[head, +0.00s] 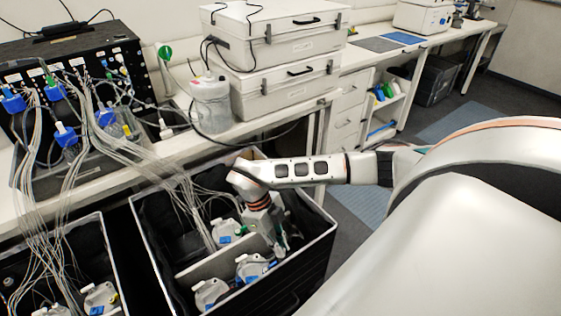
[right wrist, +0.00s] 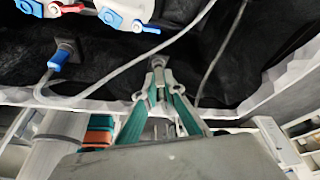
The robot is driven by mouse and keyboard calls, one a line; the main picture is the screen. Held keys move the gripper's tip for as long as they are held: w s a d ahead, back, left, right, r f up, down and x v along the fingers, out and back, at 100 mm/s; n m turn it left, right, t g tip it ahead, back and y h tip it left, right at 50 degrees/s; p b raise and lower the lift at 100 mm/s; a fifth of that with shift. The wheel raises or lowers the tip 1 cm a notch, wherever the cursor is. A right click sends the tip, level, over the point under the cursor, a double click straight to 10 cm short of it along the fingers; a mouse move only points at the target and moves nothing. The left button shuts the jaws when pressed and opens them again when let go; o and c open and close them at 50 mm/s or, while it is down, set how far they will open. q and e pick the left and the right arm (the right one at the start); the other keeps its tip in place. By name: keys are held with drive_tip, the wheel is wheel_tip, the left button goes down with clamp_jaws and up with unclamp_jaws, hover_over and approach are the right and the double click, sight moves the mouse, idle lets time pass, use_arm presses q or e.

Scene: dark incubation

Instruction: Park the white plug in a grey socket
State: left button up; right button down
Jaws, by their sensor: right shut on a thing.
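My right arm reaches down into the black bin, and its gripper (head: 277,243) is low inside it beside the flasks, small and partly hidden in the head view. In the right wrist view my right gripper (right wrist: 158,88) has its green-sided fingers closed together. A small pale grey-white piece (right wrist: 157,63) shows at the fingertips; it appears to be the white plug, but its shape is mostly covered. A grey socket (right wrist: 68,46) is on the dark bin wall at upper left, with a blue plug (right wrist: 56,61) on a pale cable at it. My left gripper is out of view.
White-capped flasks (head: 250,267) stand in the bin (head: 308,262), split by a grey divider (head: 215,258). Many thin tubes (head: 165,165) hang in from the bench. A loose pale cable (right wrist: 115,75) crosses near my fingers. A second bin (head: 35,240) is at left.

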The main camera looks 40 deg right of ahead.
drive_tip(key=shift+f, duration=0.4)
drive_tip(key=c, duration=2)
unclamp_jaws()
drive_tip(key=shift+c, duration=0.2)
drive_tip(key=shift+r, duration=0.15)
drive_tip(key=v, duration=1.1)
drive_tip(key=shift+w+r, duration=0.15)
drive_tip(key=shift+r, duration=0.2)
